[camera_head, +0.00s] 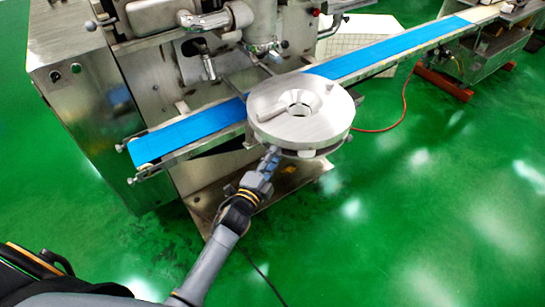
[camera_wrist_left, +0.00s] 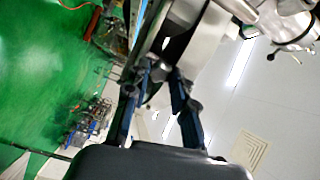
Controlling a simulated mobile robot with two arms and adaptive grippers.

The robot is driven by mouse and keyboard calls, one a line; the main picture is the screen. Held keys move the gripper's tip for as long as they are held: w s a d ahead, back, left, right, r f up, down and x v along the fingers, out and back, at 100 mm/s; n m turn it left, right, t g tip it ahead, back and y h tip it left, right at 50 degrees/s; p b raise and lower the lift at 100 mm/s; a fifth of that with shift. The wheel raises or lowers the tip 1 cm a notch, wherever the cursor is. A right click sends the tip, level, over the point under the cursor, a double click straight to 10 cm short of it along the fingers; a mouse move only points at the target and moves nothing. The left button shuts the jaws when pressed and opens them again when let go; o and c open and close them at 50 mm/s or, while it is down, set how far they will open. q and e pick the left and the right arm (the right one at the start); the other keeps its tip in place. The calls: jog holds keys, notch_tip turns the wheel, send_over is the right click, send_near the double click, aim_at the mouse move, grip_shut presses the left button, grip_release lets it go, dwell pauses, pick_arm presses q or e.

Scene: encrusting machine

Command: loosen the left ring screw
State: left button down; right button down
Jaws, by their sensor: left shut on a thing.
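The round metal ring unit (camera_head: 322,128) sits at the front of the machine, beside the blue belt. My left gripper (camera_head: 272,156) reaches up to its near lower-left edge and is shut on a small part there, which I take to be the left ring screw. The fingers mostly hide that screw in the head view. In the wrist view the two dark fingers (camera_wrist_left: 163,76) stand on either side of a small pale part, below the metal ring body (camera_wrist_left: 203,38). My right gripper is in neither view.
A blue conveyor belt (camera_head: 205,124) runs behind the ring from lower left to upper right. The steel machine housing (camera_head: 85,95) stands at the left. A metal base plate (camera_head: 205,203) lies below on the green floor (camera_head: 420,200), which is open in front.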

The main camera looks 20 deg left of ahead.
pick_arm(q)
jog(key=n+p, duration=0.1)
jog(key=n, duration=2.5)
jog(key=shift+f+n, duration=0.15)
jog(key=shift+n, duration=0.15)
jog(key=c, duration=1.1)
grip_release()
jog(key=s+a, duration=0.1)
jog(key=s, duration=1.1)
jog(key=shift+a, duration=0.3)
